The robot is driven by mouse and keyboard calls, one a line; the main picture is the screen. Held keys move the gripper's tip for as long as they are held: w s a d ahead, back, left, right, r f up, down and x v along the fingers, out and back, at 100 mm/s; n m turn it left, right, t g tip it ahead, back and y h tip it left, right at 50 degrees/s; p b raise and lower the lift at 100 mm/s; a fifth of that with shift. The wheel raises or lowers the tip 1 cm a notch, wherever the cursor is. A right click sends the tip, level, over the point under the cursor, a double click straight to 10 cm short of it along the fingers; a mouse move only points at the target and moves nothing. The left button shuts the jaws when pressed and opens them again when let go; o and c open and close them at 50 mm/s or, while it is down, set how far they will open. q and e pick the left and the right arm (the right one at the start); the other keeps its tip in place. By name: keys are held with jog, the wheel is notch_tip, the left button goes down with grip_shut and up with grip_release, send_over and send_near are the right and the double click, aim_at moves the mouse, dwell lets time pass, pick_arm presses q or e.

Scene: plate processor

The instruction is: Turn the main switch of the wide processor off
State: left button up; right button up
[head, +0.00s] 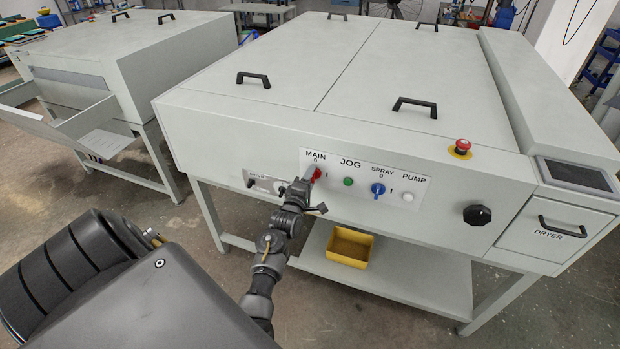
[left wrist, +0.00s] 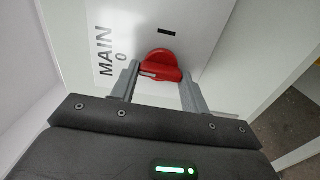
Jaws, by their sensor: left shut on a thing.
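The wide processor (head: 235,110) is the large pale grey machine in the middle of the head view. Its main switch (head: 316,173) is a red knob under the label MAIN, with 0 above it and I to its right. In the left wrist view, the red switch (left wrist: 160,66) sits between the fingers of my left gripper (left wrist: 159,78). Its bar lies roughly across the picture, with a pale mark at the end towards the 0. My left gripper (head: 305,182) is shut on the switch in the head view. My right gripper is not in view.
Right of the switch are a green JOG button (head: 348,182), a blue SPRAY knob (head: 378,189) and a white PUMP button (head: 408,197). A red emergency stop (head: 462,146) and black knob (head: 477,214) are farther right. A yellow bin (head: 350,246) stands on the shelf below.

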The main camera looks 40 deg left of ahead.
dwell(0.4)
pick_arm(q)
jog(key=o, duration=1)
jog(key=shift+s, duration=0.1)
jog(key=shift+b+v, duration=0.95)
jog(key=shift+v, duration=4.4)
jog(key=shift+d, duration=0.1)
